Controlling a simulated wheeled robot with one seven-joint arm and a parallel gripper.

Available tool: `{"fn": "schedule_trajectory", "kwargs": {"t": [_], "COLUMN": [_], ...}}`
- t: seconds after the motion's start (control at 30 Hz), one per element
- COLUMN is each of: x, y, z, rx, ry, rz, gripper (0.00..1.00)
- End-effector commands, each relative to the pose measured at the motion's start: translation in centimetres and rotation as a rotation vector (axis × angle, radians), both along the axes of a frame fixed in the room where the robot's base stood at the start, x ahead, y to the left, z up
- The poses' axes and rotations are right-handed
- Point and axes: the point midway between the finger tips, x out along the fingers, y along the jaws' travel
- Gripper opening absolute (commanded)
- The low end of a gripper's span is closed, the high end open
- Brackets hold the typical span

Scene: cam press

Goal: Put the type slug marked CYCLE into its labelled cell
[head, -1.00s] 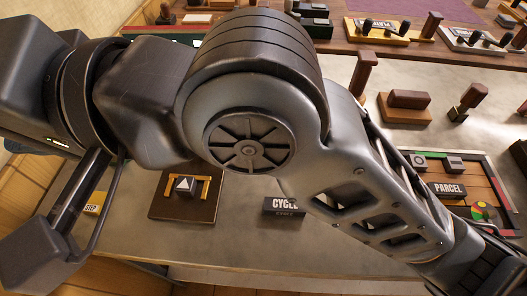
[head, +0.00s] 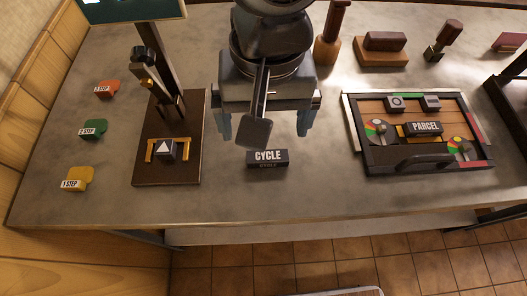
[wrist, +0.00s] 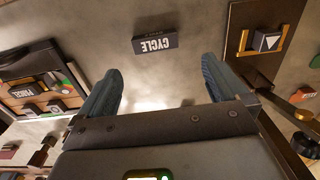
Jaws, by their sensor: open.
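The type slug marked CYCLE (head: 267,158) is a dark block with white letters, lying alone on the grey bench top near its front edge. In the wrist view the slug (wrist: 155,43) shows upside down, beyond the fingertips. My gripper (head: 264,128) is above the bench and just behind the slug in the head view, its blue fingers apart. It is open and empty in the wrist view (wrist: 160,75), with the slug apart from both fingers. A framed tray (head: 385,163) at the right has a block marked PARCEL (head: 424,128) in it. No cell labelled CYCLE is readable.
A brown press board (head: 150,125) with a triangle block (head: 166,150) in a brass bracket stands left of the slug. Orange (head: 106,89), green (head: 94,128) and yellow (head: 78,178) step tags lie at the far left. Bench between slug and tray is clear.

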Motion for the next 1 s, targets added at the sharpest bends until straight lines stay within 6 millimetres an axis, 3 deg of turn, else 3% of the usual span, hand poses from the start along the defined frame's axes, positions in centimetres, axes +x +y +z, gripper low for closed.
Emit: {"fn": "schedule_trajectory", "kwargs": {"t": [0.37, 0.7, 1.0], "x": [-0.1, -0.7, -0.7], "y": [-0.5, -0.5, -0.5], "z": [-3.2, -7.5, -7.8], "rx": [-0.018, -0.017, -0.016], "ry": [-0.003, -0.002, -0.003], "rz": [-0.009, -0.010, -0.010], "gripper": [1.00, 1.00, 0.98]}}
